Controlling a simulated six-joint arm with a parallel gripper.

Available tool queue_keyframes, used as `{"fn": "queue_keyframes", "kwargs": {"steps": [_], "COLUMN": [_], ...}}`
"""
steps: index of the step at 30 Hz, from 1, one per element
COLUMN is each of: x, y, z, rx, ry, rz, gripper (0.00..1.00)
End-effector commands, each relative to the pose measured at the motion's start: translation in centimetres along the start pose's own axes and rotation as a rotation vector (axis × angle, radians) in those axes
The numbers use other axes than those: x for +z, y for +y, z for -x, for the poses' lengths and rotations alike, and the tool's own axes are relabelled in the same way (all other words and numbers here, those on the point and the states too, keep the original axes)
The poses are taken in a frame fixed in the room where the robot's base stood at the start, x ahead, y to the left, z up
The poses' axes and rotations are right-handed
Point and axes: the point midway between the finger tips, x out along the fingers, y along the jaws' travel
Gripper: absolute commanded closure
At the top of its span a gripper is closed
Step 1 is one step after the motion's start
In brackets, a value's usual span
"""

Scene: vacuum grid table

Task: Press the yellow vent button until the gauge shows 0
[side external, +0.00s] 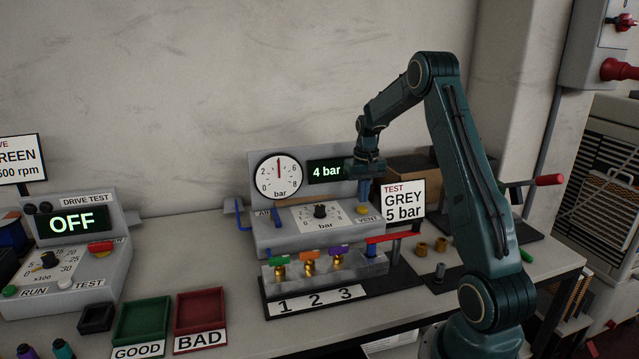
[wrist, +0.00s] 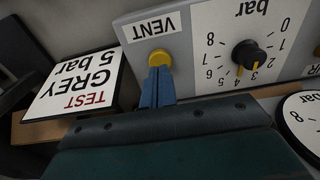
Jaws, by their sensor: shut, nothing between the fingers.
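The yellow vent button (side external: 361,209) sits at the right of the grey pressure panel, by the VENT label; it also shows in the wrist view (wrist: 159,57). My gripper (side external: 363,198) is shut and empty, pointing down just above the button. In the wrist view its blue fingertips (wrist: 159,70) overlap the button's near edge; I cannot tell whether they touch it. The round gauge (side external: 271,187) has its red needle pointing straight up, near 4. The green display (side external: 327,171) beside it reads 4 bar.
A black knob (side external: 320,211) on a bar scale is left of the button. A TEST GREY 5 bar sign (side external: 404,201) stands close at right. In front is a fixture (side external: 330,268) with colored valves and a red lever (side external: 393,238). Green (side external: 142,321) and red (side external: 200,311) trays lie front left.

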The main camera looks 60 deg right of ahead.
Motion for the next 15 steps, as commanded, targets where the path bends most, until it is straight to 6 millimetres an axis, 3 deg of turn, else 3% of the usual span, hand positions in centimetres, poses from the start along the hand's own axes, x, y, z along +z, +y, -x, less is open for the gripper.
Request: {"fn": "queue_keyframes", "kwargs": {"steps": [6, 15], "x": [0.0, 0.0], "y": [0.0, 0.0], "z": [-1.8, -2.1], "rx": [0.000, 0.000], "ry": [-0.002, 0.000], "rz": [0.000, 0.000], "gripper": [1.00, 1.00]}}
